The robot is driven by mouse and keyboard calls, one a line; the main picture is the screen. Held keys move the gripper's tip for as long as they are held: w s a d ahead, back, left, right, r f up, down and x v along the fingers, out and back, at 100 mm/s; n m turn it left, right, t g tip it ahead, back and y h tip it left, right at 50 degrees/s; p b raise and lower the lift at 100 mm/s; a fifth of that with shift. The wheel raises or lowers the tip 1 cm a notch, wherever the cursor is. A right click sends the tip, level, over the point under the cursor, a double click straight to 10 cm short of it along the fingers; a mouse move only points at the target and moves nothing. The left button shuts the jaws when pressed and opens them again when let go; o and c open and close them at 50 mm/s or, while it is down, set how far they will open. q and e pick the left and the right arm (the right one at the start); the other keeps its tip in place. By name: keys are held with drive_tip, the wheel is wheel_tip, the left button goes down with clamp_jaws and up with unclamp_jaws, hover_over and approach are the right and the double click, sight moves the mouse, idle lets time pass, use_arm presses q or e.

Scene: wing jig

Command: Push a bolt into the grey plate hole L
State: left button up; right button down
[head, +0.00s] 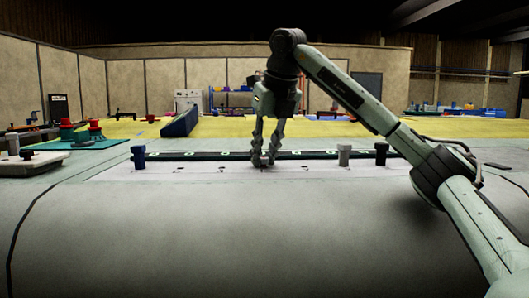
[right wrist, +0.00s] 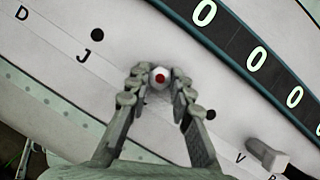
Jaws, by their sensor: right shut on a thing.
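My right gripper (head: 263,160) is shut low over the light grey plate (head: 115,173), near the middle of its row of holes. In the right wrist view the same gripper (right wrist: 160,90) has its two fingers closed around a bolt (right wrist: 160,76) with a pale head and a red centre. The bolt's lower end and the hole under it are hidden, so I cannot tell how deep it sits. The plate (right wrist: 120,62) shows letters D, J and V. A dark open hole (right wrist: 97,35) lies beside J. The letter L is not visible. My left gripper is not in view.
A dark strip (head: 205,155) with green marks runs behind. Red-topped items (head: 67,130) are at far left.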

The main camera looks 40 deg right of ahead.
drive_tip(key=c, duration=1.3)
unclamp_jaws()
drive_tip(key=shift+o, duration=0.2)
drive_tip(key=shift+r, duration=0.1)
drive_tip(key=v, duration=1.2)
drive_tip(key=shift+r, duration=0.1)
wheel_tip(320, 180, up, 7)
drive_tip(key=p, duration=0.1)
